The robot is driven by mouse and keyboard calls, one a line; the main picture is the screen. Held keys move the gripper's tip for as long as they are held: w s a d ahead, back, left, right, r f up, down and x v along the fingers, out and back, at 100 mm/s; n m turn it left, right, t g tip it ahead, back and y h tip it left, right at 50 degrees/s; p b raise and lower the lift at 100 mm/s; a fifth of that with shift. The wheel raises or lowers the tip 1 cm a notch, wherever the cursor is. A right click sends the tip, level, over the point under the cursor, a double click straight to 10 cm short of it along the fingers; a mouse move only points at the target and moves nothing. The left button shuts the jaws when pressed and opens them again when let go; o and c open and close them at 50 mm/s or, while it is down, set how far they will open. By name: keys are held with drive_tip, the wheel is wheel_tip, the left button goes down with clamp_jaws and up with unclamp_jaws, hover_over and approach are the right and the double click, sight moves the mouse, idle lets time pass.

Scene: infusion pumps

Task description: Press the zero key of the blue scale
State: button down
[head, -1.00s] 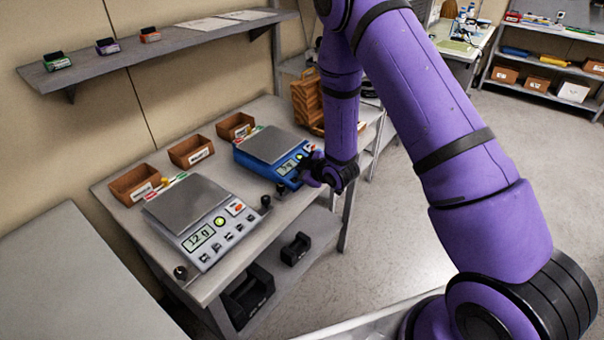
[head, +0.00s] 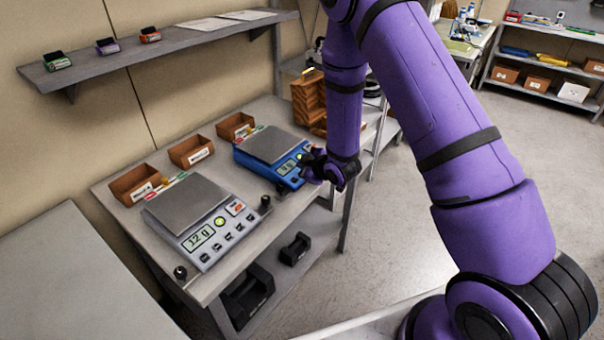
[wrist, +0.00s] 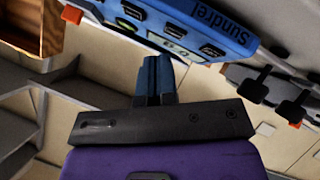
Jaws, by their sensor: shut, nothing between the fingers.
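The blue scale (head: 268,147) stands on the bench with a grey weighing pan and a lit display at its front right. In the wrist view the blue scale (wrist: 225,38) fills the top, with its keys, display and the name "Sundrel" showing upside down. My gripper (head: 306,161) is shut and empty at the scale's front panel and hides part of it. In the wrist view the closed fingertips of my gripper (wrist: 157,60) are just in front of the panel near the display. I cannot tell whether they touch it, or which key is the zero key.
A grey scale (head: 190,215) reading 12 g stands left of the blue one. Several brown bins (head: 190,151) line the back of the bench. Black knobs (head: 265,203) stand at the front edge. A wooden case (head: 307,103) stands behind. The floor at right is clear.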

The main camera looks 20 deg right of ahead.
drive_tip(key=shift+r, duration=0.1)
drive_tip(key=shift+s+d+r, duration=0.15)
drive_tip(key=shift+s+r, duration=0.05)
drive_tip(key=shift+r, duration=0.55)
drive_tip(key=shift+s+d+r, duration=0.1)
drive_tip(key=shift+s+r, duration=0.05)
drive_tip(key=shift+r, duration=0.65)
drive_tip(key=shift+s+d+r, duration=0.15)
drive_tip(key=shift+s+r, duration=0.05)
drive_tip(key=shift+r, duration=0.55)
